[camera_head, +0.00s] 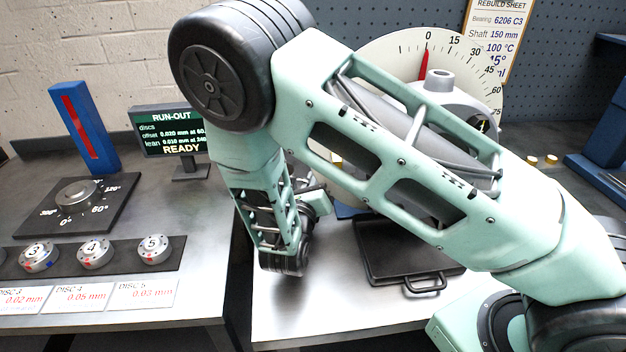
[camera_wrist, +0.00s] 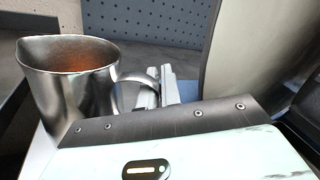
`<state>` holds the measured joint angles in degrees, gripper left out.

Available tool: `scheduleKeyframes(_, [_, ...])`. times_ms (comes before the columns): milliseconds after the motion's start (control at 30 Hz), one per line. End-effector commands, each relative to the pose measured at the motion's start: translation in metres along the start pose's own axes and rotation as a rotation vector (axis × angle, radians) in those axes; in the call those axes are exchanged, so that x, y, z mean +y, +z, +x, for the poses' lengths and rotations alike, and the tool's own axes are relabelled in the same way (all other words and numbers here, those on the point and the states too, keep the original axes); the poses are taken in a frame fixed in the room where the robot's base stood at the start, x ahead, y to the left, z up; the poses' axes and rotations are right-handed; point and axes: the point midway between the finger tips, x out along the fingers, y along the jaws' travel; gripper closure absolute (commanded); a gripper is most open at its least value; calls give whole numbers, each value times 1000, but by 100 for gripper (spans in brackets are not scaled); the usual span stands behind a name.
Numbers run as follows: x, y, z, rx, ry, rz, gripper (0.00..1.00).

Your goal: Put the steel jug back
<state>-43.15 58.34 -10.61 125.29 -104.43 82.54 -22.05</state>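The steel jug (camera_wrist: 82,92) stands upright at the left of the wrist view, with its spout to the left and its handle (camera_wrist: 138,78) to the right. Its inside looks orange-brown; I cannot tell whether that is liquid or a reflection. The fingertips of my gripper (camera_wrist: 160,88) are at the outer side of the handle and overlap it in the picture. I cannot tell whether they are shut on it. In the head view my forearm and wrist cover this spot, and I cannot make out the jug or the fingertips there.
A black tray-like plate with a handle (camera_head: 420,287) lies on the steel bench right of my wrist. A large dial (camera_head: 380,52) stands behind my arm. Numbered discs (camera_head: 95,252) sit in a rack on the left bench, below a run-out display (camera_head: 170,131). The front bench area is bare.

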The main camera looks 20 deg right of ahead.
Motion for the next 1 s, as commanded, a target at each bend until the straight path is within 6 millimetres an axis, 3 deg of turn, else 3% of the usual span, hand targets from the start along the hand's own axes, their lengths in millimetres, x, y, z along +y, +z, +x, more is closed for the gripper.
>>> scheduleKeyframes(33, [0,0,0,0,0,0,84])
scheduleKeyframes(67, [0,0,0,0,0,0,75])
scheduleKeyframes(100, [0,0,0,0,0,0,73])
scheduleKeyframes(467, [0,1,-5,0,2,0,73])
scheduleKeyframes(1000, [1,1,-104,-1,4,1,73])
